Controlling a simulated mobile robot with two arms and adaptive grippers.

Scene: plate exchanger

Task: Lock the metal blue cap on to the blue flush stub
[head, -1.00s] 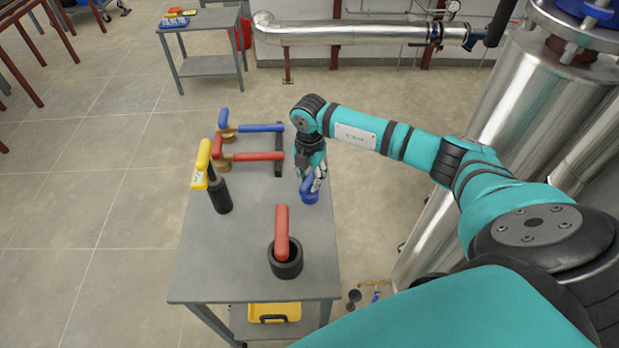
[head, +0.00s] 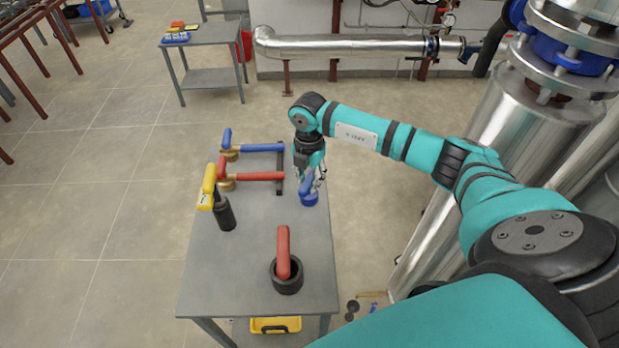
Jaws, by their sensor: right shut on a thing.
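The blue cap (head: 309,196) is at the tips of my right gripper (head: 311,178), at the right side of the grey table's far half. My right gripper points down and is shut on the cap, hiding part of its top. Whether the cap touches the tabletop is hard to tell. I cannot make out the blue flush stub. My left gripper is not in view.
The grey table (head: 235,270) also bears a red-handled black ring (head: 287,277), a yellow-handled black tool (head: 224,214), a red-handled lever (head: 255,176) and a blue-handled one (head: 256,147). A large metal vessel (head: 480,165) stands to the right.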

